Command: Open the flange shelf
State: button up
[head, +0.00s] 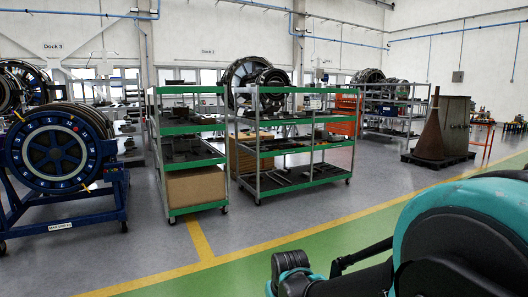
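Two wheeled shelf racks with green-edged shelves stand across the floor in the head view. The left rack (193,128) is narrower and has a large brown box on its bottom shelf. The right rack (292,151) is wider, with dark flat parts on its shelves. Both look open-sided, with no door that I can make out. I cannot tell which one is the flange shelf. My teal and black arm fills the lower right corner, far in front of the racks. No gripper fingers can be made out in this view.
A blue stand (66,211) holding a round engine part is at the left. A brown cone (431,132) and a dark cabinet (455,123) stand at the right. The grey floor and green lane (225,280) before the racks are clear.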

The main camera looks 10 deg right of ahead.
aim_at(275, 143)
jog(key=i+l+z, duration=0.4)
jog(key=i, duration=0.6)
jog(key=i+z, duration=0.35)
jog(key=i, duration=3.05)
jog(key=i+u, duration=0.1)
jog(key=i, duration=0.35)
jog(key=i+l+u, duration=0.1)
jog(key=i, duration=0.35)
jog(key=i+l+u, duration=0.1)
jog(key=i, duration=0.4)
jog(key=i+l+u, duration=0.1)
jog(key=i, duration=0.35)
jog(key=i+l+u, duration=0.1)
jog(key=i+l, duration=0.2)
jog(key=i, duration=0.15)
jog(key=i+l+u, duration=0.1)
jog(key=i, duration=0.3)
jog(key=l, duration=0.1)
